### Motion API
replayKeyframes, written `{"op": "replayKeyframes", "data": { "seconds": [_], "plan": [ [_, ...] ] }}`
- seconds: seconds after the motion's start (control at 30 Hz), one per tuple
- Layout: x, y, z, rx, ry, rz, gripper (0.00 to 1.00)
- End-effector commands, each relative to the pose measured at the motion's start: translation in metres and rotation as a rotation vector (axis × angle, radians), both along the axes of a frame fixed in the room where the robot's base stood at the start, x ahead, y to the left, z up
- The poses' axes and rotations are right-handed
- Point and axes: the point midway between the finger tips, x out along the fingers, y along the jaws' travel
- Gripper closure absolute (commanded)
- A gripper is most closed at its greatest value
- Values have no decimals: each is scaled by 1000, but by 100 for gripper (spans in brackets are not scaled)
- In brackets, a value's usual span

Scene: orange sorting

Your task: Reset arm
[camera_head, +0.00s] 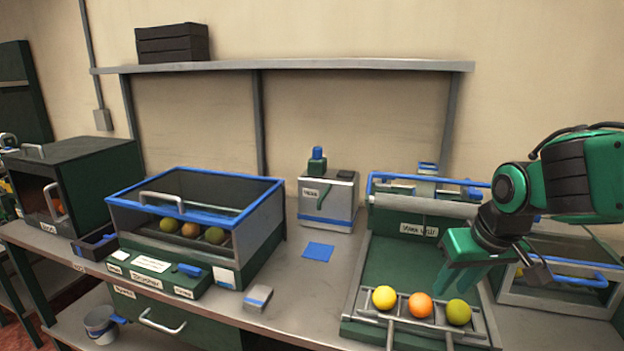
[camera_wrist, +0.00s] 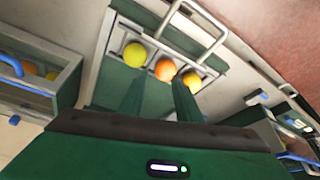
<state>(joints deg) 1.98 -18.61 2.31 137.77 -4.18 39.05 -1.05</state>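My gripper (camera_head: 465,262) is on the right in the head view, above the green tray (camera_head: 398,260). In the wrist view its two green fingers (camera_wrist: 158,95) stand apart with nothing between them. A yellow fruit (camera_head: 384,298), an orange (camera_head: 420,305) and a green fruit (camera_head: 458,312) sit in a row on the rack at the tray's front edge. The wrist view also shows the three fruits, beyond the fingertips and not held.
A blue-rimmed clear-lidded box (camera_head: 262,215) with three fruits stands at the left middle. A grey dispenser (camera_head: 328,200) is behind a blue square (camera_head: 318,250). A clear-fronted box (camera_head: 560,300) stands right of the tray. A shelf (camera_head: 300,66) runs along the wall.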

Motion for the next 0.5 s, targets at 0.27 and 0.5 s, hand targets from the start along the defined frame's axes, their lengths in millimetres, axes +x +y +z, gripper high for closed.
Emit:
{"op": "replayKeyframes", "data": {
  "seconds": [0.27, 0.5],
  "plan": [
    [-50, -46, -24, -19, 19, -158, 69],
    [-108, -99, -32, -3, 164, -359, 69]
  ]
}}
